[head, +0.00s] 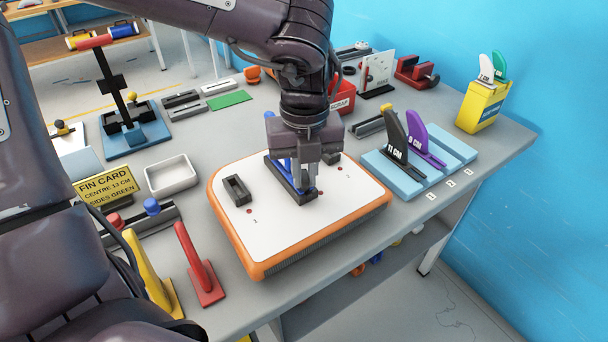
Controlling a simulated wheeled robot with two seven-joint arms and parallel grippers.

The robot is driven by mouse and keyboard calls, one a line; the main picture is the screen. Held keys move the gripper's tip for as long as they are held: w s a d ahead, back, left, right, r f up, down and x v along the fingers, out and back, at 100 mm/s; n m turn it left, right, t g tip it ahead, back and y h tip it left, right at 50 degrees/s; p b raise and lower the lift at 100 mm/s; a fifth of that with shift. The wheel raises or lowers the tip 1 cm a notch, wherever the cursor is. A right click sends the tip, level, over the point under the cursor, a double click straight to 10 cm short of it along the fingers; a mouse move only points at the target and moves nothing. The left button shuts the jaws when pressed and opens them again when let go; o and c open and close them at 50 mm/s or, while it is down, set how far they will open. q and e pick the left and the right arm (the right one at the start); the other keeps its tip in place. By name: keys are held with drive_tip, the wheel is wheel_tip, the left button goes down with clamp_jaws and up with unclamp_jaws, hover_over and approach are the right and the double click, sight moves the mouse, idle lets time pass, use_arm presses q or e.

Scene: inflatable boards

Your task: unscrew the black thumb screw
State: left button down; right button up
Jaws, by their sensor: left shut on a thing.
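A white board with an orange rim (345,213) lies on the grey bench. A long black fin box (301,197) sits at its centre, with a blue fin (278,150) upright in it. My left gripper (307,185) points straight down over the near end of this box, beside the fin. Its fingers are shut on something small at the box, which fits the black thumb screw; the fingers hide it. My right gripper is not in view.
Short black boxes (236,190) sit either side on the board. A blue rack (410,179) with black and purple fins stands right. A white tray (172,176), yellow fin card (106,186) and red fin (201,270) stand left. The red scrap bin (343,98) is behind.

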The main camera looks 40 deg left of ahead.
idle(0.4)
use_arm(q)
drive_tip(key=shift+w+f+n+b, duration=0.1)
drive_tip(key=shift+n+b, duration=0.6)
drive_tip(key=shift+n, duration=1.2)
drive_tip(key=shift+b, duration=0.3)
drive_tip(key=shift+n+b, duration=0.45)
drive_tip(key=shift+n, duration=0.25)
drive_tip(key=shift+n+b, duration=0.4)
drive_tip(key=shift+n, duration=0.6)
